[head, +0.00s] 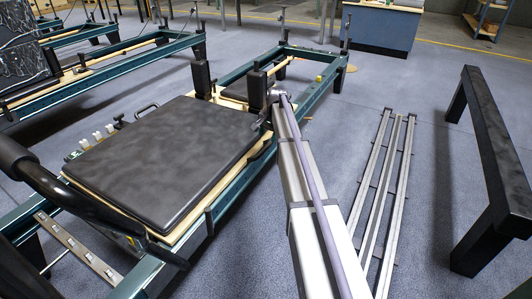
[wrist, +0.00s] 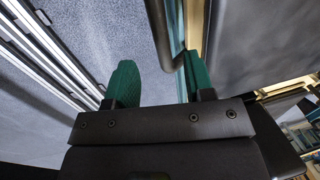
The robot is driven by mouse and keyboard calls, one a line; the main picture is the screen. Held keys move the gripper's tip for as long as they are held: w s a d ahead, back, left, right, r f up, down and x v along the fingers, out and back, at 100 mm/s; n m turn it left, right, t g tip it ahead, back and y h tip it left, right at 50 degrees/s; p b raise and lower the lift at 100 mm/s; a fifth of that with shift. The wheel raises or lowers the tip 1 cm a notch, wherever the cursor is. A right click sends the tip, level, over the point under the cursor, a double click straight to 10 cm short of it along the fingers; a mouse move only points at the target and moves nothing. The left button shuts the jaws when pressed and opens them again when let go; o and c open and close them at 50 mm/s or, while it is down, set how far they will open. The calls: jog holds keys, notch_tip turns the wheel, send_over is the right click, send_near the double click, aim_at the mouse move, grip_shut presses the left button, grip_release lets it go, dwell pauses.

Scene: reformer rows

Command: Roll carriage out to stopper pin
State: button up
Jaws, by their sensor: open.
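The carriage (head: 165,155) is a wide black padded platform with a pale wooden edge, sitting between the green rails of the nearest reformer frame. Upright black shoulder rests (head: 201,80) stand at its far end. In the wrist view my gripper (wrist: 158,78) is open, with two green fingers apart. A dark grey bent bar (wrist: 160,38) reaches into the space between the fingers, closer to the right one; I cannot tell whether they touch. The carriage's dark side (wrist: 262,35) fills the upper right there. A small yellow piece (head: 319,79) sits on the far rail; I cannot tell whether it is the stopper pin.
Long metal rails (head: 385,180) lie on the blue-grey floor to the right of my arm. A long black bench (head: 490,150) stands at the far right. Other reformer frames (head: 120,47) are at upper left. A blue-grey cabinet (head: 380,28) is at the back.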

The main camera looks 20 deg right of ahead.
aim_at(265, 147)
jog(key=f+b, duration=0.1)
jog(key=f, duration=0.1)
jog(key=f+b, duration=0.2)
jog(key=w+f+b, duration=0.1)
jog(key=f+b, duration=0.1)
jog(key=f, duration=0.1)
jog(key=shift+a, duration=0.35)
jog(key=shift+r, duration=0.1)
grip_shut()
